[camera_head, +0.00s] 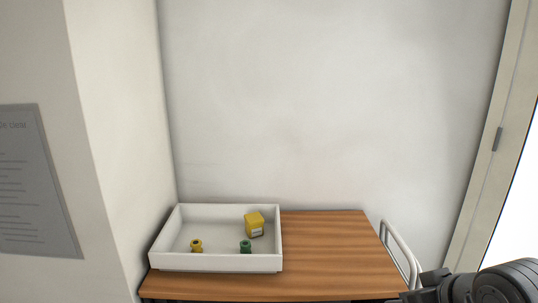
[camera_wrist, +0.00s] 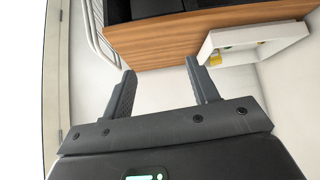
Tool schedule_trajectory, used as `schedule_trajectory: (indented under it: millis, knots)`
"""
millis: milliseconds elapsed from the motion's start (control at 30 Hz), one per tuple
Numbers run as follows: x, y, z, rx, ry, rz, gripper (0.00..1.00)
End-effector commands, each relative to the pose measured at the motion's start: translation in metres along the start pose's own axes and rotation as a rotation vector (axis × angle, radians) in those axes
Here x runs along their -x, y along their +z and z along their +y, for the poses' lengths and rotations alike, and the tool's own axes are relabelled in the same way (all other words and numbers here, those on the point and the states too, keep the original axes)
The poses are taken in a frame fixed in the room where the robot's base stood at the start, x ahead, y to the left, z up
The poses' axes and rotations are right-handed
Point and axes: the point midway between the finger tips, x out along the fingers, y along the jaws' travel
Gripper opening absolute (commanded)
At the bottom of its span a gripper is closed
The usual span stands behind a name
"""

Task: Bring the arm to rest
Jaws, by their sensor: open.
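My gripper (camera_wrist: 158,80) is open and empty in the wrist view, its two dark fingers spread apart. Between and beyond them are the white wall and the edge of a wooden table. In the head view my arm (camera_head: 480,288) shows only at the bottom right corner, right of the table; the gripper's fingers cannot be made out there.
A wooden table (camera_head: 330,250) stands against the wall, with a metal rail (camera_head: 402,250) on its right. A white tray (camera_head: 215,263) on its left holds a yellow box (camera_head: 254,224), a yellow fitting (camera_head: 196,246) and a green fitting (camera_head: 245,246). The table's right half is clear.

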Motion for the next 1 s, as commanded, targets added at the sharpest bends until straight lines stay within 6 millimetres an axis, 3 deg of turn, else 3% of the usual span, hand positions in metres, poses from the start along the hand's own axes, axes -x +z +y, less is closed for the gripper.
schedule_trajectory:
  millis: [300, 500, 1000]
  knots:
    - [-0.003, 0.021, -0.067, -0.073, 0.062, -0.119, 0.54]
    - [-0.015, 0.032, -0.092, -0.113, 0.072, -0.183, 0.54]
    - [-0.019, 0.035, -0.099, -0.124, 0.073, -0.201, 0.54]
